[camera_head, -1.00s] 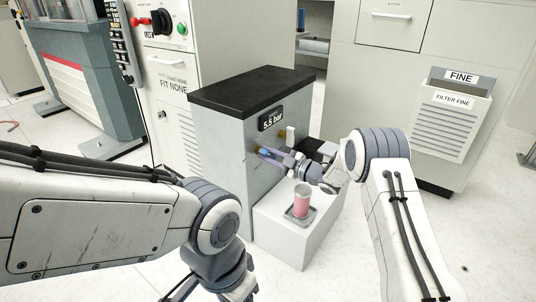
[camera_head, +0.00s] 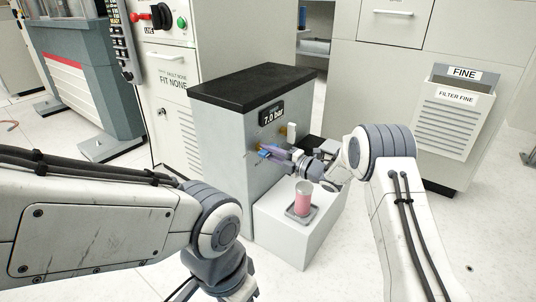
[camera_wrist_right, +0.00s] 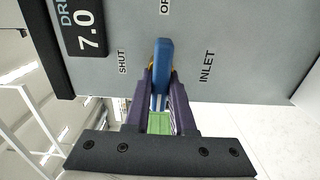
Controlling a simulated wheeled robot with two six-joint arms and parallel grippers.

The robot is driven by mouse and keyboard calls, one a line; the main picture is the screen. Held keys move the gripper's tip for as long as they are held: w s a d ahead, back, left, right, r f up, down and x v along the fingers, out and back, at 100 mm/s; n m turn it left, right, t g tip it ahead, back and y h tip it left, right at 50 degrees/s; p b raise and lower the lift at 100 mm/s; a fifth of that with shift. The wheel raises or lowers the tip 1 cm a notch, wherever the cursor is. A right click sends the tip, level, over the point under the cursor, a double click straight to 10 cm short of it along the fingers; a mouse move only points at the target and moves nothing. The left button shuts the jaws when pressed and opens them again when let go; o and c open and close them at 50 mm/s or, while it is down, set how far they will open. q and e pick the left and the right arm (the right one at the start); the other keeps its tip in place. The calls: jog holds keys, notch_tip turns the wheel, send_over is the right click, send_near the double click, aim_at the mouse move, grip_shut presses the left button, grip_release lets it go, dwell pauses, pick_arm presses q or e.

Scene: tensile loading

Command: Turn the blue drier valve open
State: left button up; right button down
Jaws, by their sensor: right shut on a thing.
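The blue drier valve handle (camera_wrist_right: 162,62) is on the grey face of the drier cabinet (camera_head: 228,140). In the wrist view it stands lengthwise between the purple fingers of my right gripper (camera_wrist_right: 162,88), which is shut on it. The labels SHUT, INLET and a partly cut-off one starting with OP surround it. In the head view my right gripper (camera_head: 270,154) reaches the valve from the right and hides most of it. The drier display (camera_head: 272,115) reads 7.0 bar. My left arm hangs at the lower left, its gripper mostly cut off by the bottom edge.
A clear cup with pink contents (camera_head: 303,198) stands on a small tray on a white block (camera_head: 277,235), just below my right gripper. A white fitting (camera_head: 292,130) sticks out beside the valve. A filter bin (camera_head: 450,108) is on the cabinet at right.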

jog(key=shift+s+f+n, duration=0.1)
jog(key=shift+f+n, duration=0.05)
jog(key=shift+n, duration=0.15)
jog(key=c, duration=0.8)
grip_release()
jog(key=shift+o, duration=0.2)
jog(key=p+v, duration=0.4)
jog(key=v, duration=0.6)
jog(key=shift+d+p, duration=0.2)
jog(key=shift+p, duration=0.2)
jog(key=shift+s, duration=0.1)
